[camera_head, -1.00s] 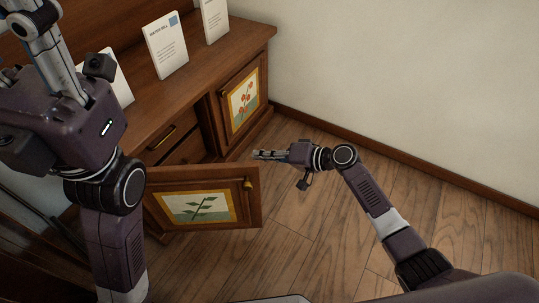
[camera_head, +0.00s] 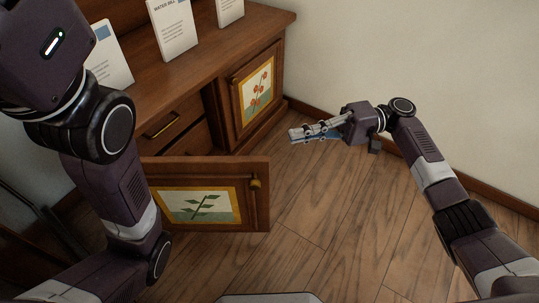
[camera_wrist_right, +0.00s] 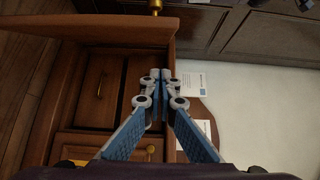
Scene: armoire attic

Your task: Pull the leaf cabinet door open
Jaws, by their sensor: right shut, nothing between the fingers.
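The leaf cabinet door (camera_head: 160,212), a wooden panel with a green leaf picture in a yellow border, stands swung out from the cabinet. Its brass knob (camera_head: 256,183) is near its free edge. My right gripper (camera_head: 292,135) is shut and empty, above the floor to the right of the door and apart from it. In the right wrist view its fingers (camera_wrist_right: 160,76) are together, with the door (camera_wrist_right: 85,29) and knob (camera_wrist_right: 155,6) at the top. My left arm fills the left side of the head view; its fingers are out of frame.
The cabinet has a closed door with a red flower picture (camera_head: 257,90) and drawers with a brass handle (camera_head: 162,125). White cards (camera_head: 173,28) stand on its top (camera_head: 208,48). Bare wood floor (camera_head: 330,215) lies right of the open door, up to a pale wall (camera_head: 420,70).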

